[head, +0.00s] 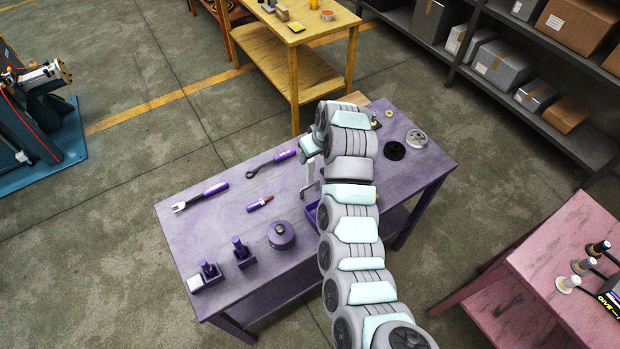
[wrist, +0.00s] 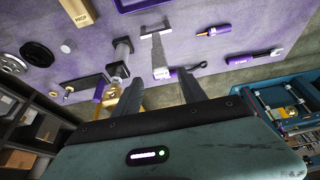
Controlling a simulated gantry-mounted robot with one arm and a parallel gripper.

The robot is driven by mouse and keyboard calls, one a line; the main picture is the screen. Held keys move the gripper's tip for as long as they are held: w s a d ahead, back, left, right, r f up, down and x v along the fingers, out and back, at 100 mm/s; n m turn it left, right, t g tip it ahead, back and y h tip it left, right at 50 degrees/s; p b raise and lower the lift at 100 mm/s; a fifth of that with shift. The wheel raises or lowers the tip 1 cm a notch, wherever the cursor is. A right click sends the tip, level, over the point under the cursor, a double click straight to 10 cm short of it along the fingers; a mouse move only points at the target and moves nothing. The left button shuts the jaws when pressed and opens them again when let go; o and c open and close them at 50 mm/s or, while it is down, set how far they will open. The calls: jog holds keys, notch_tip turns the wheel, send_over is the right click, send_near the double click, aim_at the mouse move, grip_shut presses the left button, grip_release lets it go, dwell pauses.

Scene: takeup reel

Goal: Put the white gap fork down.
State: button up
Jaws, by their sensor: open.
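The white gap fork (wrist: 158,52) shows in the wrist view as a pale stem with a crossbar at its far end. Its near end lies just beyond and between the fingertips of my gripper (wrist: 157,84). The two dark fingers are spread apart, with a clear gap and nothing clamped between them. The fork appears to be over the purple table (head: 205,240); I cannot tell exactly how it rests. In the head view my arm hides much of this area, and a pale grey piece (head: 310,186) shows beside it.
A purple-handled ring tool (wrist: 186,71), an open-ended wrench (wrist: 255,58) and a purple marker (wrist: 213,31) lie nearby. A dark upright spindle (wrist: 121,58) stands left of the fork. A purple tray (head: 313,212) is partly hidden by my arm. The table's left middle has bare room.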

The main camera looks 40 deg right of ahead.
aim_at(310, 160)
jog(key=shift+p+x, duration=0.65)
jog(key=shift+x, duration=1.65)
jog(key=shift+s+a+f, duration=0.1)
jog(key=shift+s+a, duration=0.05)
jog(key=shift+s, duration=0.05)
grip_shut()
